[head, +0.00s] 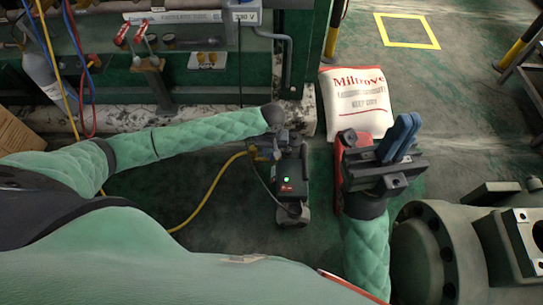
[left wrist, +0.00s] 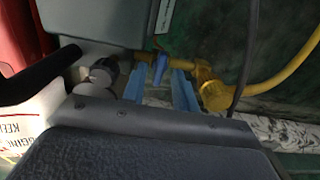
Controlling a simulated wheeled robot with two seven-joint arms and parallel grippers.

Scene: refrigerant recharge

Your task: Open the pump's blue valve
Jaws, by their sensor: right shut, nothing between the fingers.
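The pump (head: 291,178) stands on the floor, a dark box with a green light, in the middle of the head view. Its body (left wrist: 95,20) fills the upper left of the left wrist view. The small blue valve handle (left wrist: 160,67) sits on a brass fitting on the pump's side. My left gripper (left wrist: 160,88) is open, its two blue fingers apart on either side of the handle, with gaps visible. In the head view the wrist covers the handle. My right gripper (head: 402,138) is shut and empty, right of the pump.
A yellow hose (head: 207,193) runs from the fitting across the floor; its yellow connector (left wrist: 213,94) is close beside the right finger. A white bag (head: 356,101) lies behind my right gripper. A large grey flanged machine (head: 440,245) stands at right. A bench (head: 120,65) is at back left.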

